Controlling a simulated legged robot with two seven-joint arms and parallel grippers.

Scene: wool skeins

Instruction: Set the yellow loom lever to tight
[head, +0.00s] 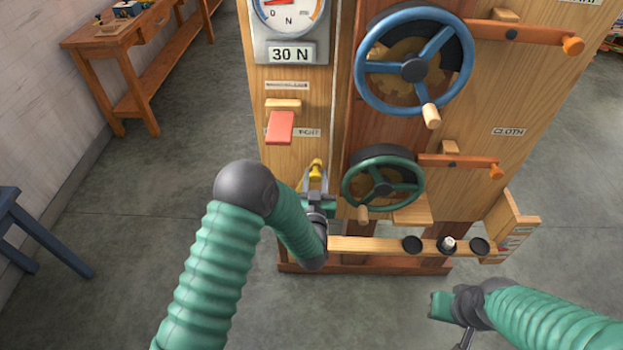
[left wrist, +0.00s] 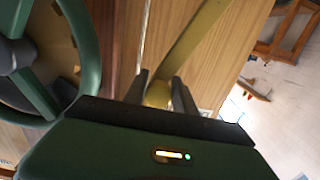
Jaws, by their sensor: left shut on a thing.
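The yellow loom lever (head: 316,168) is on the lower part of the wooden loom front, below a label (head: 307,132) that seems to read "TIGHT". My left gripper (head: 317,188) is at the lever's end. In the left wrist view the lever's yellow bar (left wrist: 198,42) slants down to a round knob (left wrist: 157,95). The fingers of my left gripper (left wrist: 160,92) stand on both sides of this knob, shut on it. My left gripper hides part of the lever in the head view. My right gripper (head: 452,308) is at the lower right, away from the loom; its fingers are unclear.
A green handwheel (head: 384,188) is close to the right of my left gripper. A blue handwheel (head: 414,66), a red block-like handle (head: 280,126) and a gauge reading "30 N" (head: 290,54) are higher up. A ledge (head: 365,244) juts out below.

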